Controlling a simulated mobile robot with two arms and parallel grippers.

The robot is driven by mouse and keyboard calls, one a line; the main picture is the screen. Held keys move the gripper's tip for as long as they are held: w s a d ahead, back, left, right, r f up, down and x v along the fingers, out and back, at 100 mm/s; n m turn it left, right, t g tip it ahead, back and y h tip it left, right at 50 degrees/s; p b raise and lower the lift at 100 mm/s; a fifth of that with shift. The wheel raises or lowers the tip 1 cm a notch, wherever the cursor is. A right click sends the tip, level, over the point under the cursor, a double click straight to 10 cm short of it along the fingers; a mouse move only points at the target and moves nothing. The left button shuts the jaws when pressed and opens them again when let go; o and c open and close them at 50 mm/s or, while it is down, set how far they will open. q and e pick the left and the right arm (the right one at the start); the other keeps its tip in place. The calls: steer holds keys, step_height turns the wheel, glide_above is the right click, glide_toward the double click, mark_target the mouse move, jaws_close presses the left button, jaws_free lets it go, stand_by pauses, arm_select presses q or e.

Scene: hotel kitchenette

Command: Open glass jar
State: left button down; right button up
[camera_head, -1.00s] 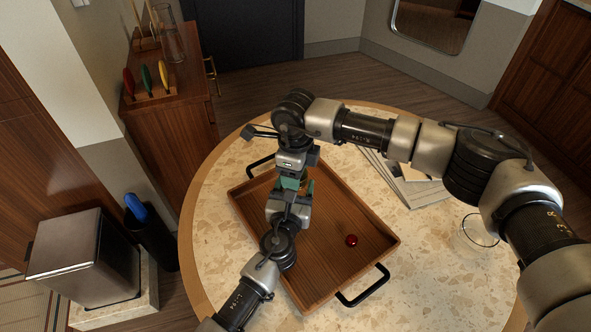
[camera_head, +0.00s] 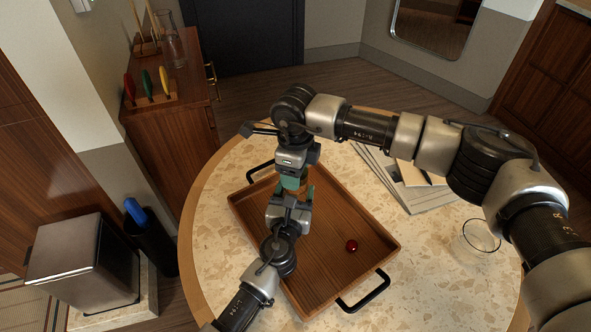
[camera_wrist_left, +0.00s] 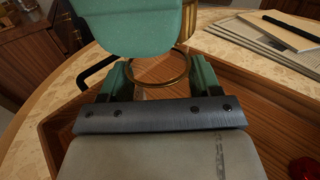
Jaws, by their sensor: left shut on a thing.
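The glass jar (camera_wrist_left: 160,83) shows in the left wrist view as a clear body with a brass-coloured ring, between the green fingers of my left gripper (camera_wrist_left: 159,72). In the head view my left gripper (camera_head: 298,197) is over the tray, and the arms hide most of the jar. My left gripper is shut on the jar. My right gripper (camera_head: 293,186) points down right above it, with a green finger filling the top of the left wrist view. A tan, rounded piece (camera_wrist_left: 186,22) shows beside that finger, perhaps the lid. The right gripper's grip is hidden.
A wooden tray (camera_head: 335,212) with black handles lies under the grippers on the round stone-topped table (camera_head: 215,215). A small red round thing (camera_head: 352,246) lies in the tray. Papers (camera_head: 425,196) and an empty glass (camera_head: 480,240) are at the right. The table's left side is clear.

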steer(key=shift+r, duration=0.15)
steer(key=shift+r, duration=1.9)
arm_select(q)
steer(key=shift+c, duration=0.7)
jaws_free()
